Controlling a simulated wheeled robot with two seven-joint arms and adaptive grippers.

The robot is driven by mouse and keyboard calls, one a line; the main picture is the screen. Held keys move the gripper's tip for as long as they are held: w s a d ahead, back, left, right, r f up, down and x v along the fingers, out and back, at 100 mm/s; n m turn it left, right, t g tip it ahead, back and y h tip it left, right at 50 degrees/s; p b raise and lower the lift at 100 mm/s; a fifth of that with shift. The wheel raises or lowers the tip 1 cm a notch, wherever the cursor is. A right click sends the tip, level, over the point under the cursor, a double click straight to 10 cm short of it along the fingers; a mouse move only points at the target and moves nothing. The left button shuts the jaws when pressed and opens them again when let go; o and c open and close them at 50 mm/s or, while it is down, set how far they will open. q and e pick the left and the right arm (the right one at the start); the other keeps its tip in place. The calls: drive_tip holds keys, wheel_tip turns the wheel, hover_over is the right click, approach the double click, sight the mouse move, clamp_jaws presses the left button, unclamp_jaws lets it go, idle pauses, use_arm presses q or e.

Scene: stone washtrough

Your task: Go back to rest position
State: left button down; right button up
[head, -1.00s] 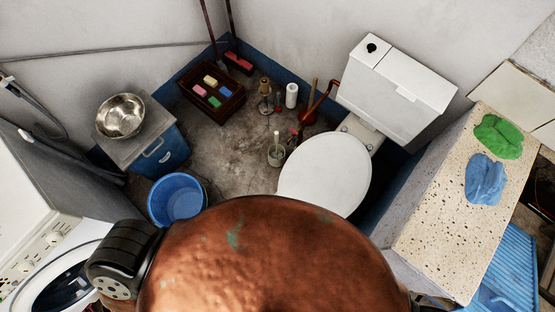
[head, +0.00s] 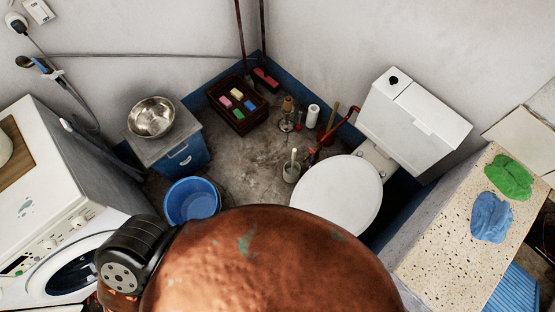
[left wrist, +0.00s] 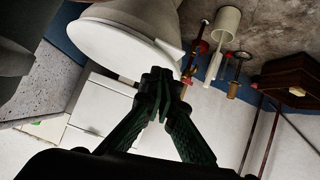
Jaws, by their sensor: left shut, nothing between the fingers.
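My left gripper (left wrist: 157,76) shows in the left wrist view, with its dark fingertips together and nothing between them. Behind it in that view are the white toilet (left wrist: 120,38) and the floor with small items. It appears clear of them, though the exact distance is hard to tell. My left gripper does not show in the head view. My right gripper is in neither view.
In the head view, a white toilet (head: 338,195) stands right of centre. A blue bucket (head: 192,201), a metal bowl (head: 151,117) on a cabinet and a washing machine (head: 50,200) are left. A speckled counter (head: 450,222) holds green and blue cloths. Bare floor (head: 240,170) lies between.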

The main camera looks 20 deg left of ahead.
use_arm(q)
drive_tip(key=shift+s+a+f, duration=0.1)
drive_tip(key=shift+f, duration=0.05)
drive_tip(key=s+a+f+g+y+p, duration=0.1)
drive_tip(key=s+a+f+g+y, duration=0.15)
drive_tip(key=a+f, duration=0.45)
drive_tip(key=s+a+f+g+y, duration=0.1)
drive_tip(key=s+a+f, duration=0.3)
drive_tip(key=f, duration=0.6)
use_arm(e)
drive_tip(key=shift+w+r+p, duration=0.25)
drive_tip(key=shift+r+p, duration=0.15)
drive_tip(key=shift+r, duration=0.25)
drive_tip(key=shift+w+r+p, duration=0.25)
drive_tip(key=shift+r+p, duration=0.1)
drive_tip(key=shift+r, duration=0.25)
use_arm(q)
drive_tip(key=s+a+f+g+y, duration=0.1)
drive_tip(key=s+a+f+g, duration=0.2)
drive_tip(key=s+a+f, duration=0.2)
drive_tip(key=s+a+f+n+g, duration=0.1)
drive_tip(key=s+a+f+g, duration=0.2)
drive_tip(key=s, duration=0.7)
wheel_tip(320, 180, down, 2)
drive_tip(key=shift+a+f+n+y, duration=0.25)
drive_tip(key=shift+a+n+y, duration=0.1)
drive_tip(key=shift+a, duration=0.8)
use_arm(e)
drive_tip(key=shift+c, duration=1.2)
